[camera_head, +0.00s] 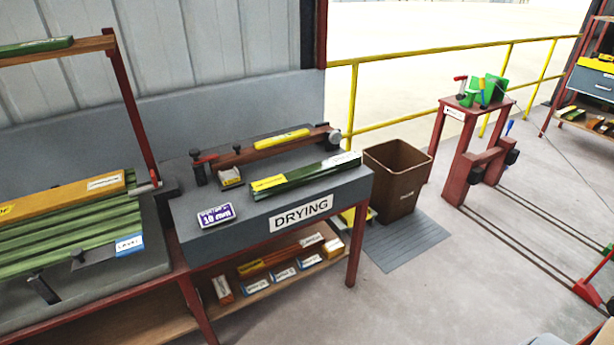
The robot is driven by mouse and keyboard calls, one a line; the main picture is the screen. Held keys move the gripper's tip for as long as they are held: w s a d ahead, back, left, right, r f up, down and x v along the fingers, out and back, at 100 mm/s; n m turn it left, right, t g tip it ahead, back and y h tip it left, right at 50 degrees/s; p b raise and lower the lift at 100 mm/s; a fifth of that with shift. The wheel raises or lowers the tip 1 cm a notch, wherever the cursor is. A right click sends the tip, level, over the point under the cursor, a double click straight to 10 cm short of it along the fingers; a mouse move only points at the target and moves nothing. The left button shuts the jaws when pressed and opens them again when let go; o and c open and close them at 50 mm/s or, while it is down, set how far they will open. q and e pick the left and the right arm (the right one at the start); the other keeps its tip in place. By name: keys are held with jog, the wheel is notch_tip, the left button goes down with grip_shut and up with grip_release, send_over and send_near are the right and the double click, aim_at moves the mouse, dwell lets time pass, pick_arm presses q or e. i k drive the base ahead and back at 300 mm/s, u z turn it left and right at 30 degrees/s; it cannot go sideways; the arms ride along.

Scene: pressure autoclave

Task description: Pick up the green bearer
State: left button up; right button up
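A long dark green bar (312,172) with a yellow label and a white label lies across the grey bench marked DRYING (345,188). Several more green bars (70,232) lie side by side on the left bench, partly under an orange-brown wooden bar (65,199). Another short green piece (35,47) lies on the wooden rail at the top left. The labels are too small to read, so I cannot tell which of these is the green bearer. Neither of my grippers is in view.
A purple 10 mm box (216,215) and a brown clamp rail (265,150) are on the drying bench. Labelled boxes (284,273) fill its lower shelf. A brown bin (398,178) stands right of it. A red stand (470,150) with floor rails is farther right. Open floor lies between.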

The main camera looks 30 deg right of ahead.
aim_at(260, 191)
jog(key=z, duration=0.9)
jog(key=i, duration=1.1)
jog(key=z, duration=1.6)
jog(key=i, duration=1.7)
jog(key=u, duration=3.6)
